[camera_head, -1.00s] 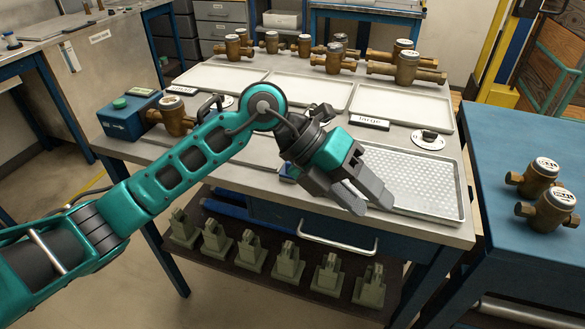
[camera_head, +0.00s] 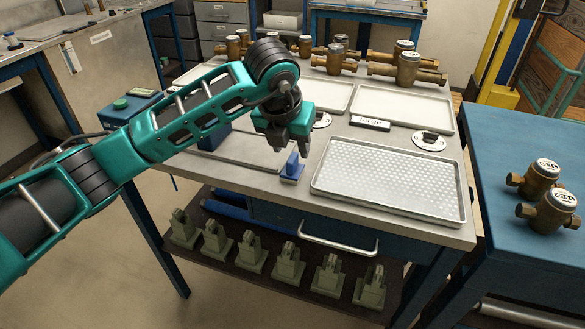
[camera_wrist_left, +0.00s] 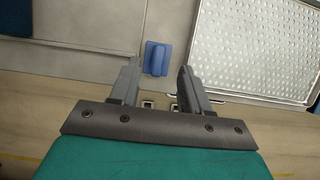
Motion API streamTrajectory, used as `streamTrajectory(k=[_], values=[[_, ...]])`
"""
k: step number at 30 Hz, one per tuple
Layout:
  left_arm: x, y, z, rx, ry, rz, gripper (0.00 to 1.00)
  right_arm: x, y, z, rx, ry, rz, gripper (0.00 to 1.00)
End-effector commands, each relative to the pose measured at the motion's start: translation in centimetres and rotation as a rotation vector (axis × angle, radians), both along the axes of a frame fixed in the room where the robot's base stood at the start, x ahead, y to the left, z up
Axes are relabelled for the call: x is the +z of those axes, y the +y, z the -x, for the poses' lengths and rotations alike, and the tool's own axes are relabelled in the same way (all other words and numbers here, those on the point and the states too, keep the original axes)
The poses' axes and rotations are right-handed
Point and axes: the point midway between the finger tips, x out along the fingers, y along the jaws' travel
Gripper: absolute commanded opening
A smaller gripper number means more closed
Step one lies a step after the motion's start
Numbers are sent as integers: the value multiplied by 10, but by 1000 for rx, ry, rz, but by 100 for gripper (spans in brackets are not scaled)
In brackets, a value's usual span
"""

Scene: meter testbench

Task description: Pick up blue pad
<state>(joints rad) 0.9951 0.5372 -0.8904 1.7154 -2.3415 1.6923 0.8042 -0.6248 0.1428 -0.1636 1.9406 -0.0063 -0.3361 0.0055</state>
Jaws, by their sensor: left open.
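The blue pad (camera_head: 292,167) is a small blue block with an upright grip, on the light table top left of the perforated metal tray. In the left wrist view the blue pad (camera_wrist_left: 155,58) lies just beyond the fingertips, roughly centred between them. My left gripper (camera_head: 284,146) hangs pointing down above and slightly behind the pad, open and empty. Its two fingers also show in the left wrist view (camera_wrist_left: 157,78), spread apart with nothing between them. My right gripper is not in view.
The perforated tray (camera_head: 392,182) lies right of the pad. White trays (camera_head: 400,106) and several brass meters (camera_head: 407,67) stand farther back. A "large" label (camera_head: 370,122) and a round dial (camera_head: 428,140) sit behind the perforated tray. A blue table (camera_head: 510,228) with two meters stands right.

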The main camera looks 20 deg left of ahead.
Motion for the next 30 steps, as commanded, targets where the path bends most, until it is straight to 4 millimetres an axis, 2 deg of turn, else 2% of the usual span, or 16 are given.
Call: streamTrajectory(k=[9, 13, 19, 30], values=[[-41, 1, -13, 1, 3, 1, 47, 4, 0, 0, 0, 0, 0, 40], [-48, 1, -17, -1, 0, 0, 47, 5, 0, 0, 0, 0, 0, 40], [-49, 1, -17, -1, 0, 0, 47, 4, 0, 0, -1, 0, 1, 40], [-48, 1, -17, -1, 0, 0, 12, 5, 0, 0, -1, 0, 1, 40]])
